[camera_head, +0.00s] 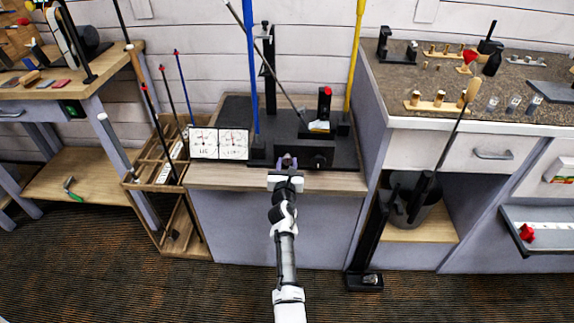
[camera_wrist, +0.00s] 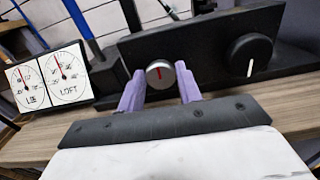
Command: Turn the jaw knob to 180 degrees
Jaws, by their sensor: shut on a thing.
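A round silver knob (camera_wrist: 160,73) with a red pointer line sits on the front of the black club machine (camera_wrist: 140,50). The red line stands close to vertical. My gripper (camera_wrist: 161,88) has its two purple fingers on either side of this knob and is shut on it. A larger black knob (camera_wrist: 250,58) with a white line, pointing down, is to the right and free. I see no label saying which is the jaw knob. In the head view my gripper (camera_head: 287,162) is at the front of the machine (camera_head: 345,150), hiding the silver knob.
The LIE and LOFT dials (camera_head: 219,144) stand left of the machine. A blue rod (camera_head: 251,65) and a yellow rod (camera_head: 355,50) rise behind. A wooden club rack (camera_head: 165,180) is at left, a grey bin (camera_head: 412,200) at right. The floor in front is clear.

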